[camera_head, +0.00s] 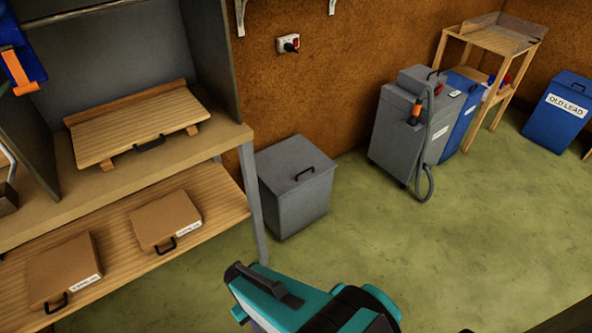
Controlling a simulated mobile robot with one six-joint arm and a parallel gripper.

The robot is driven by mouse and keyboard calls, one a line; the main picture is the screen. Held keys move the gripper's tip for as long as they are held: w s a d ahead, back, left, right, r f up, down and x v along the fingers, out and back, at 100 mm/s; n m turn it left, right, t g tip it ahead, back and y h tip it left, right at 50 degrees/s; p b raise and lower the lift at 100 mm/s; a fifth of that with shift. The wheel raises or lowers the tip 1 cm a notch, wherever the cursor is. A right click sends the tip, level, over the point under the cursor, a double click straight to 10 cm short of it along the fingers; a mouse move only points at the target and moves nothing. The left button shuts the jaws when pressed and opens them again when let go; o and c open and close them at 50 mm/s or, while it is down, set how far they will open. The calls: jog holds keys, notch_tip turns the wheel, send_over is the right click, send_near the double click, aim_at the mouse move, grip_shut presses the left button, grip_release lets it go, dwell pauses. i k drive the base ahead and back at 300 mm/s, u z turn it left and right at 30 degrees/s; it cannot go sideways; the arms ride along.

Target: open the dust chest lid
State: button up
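A grey chest (296,205) stands on the floor in the middle left of the head view, by the brown wall. I cannot make out my gripper's fingers.
A workbench (215,140) with a wooden board and two lidded boxes fills the left; its leg stands beside the chest. A grey machine (386,140) with a hose stands right of it. A blue OLD LEAD bin (558,125) is far right. The green floor (450,240) is clear.

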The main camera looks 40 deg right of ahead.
aim_at(284, 166)
jog(key=z, duration=0.75)
jog(key=k, duration=0.15)
jog(key=u, duration=2.8)
jog(key=k, duration=0.65)
jog(key=z, duration=2.65)
jog(key=i, duration=0.1)
jog(key=u, duration=1.05)
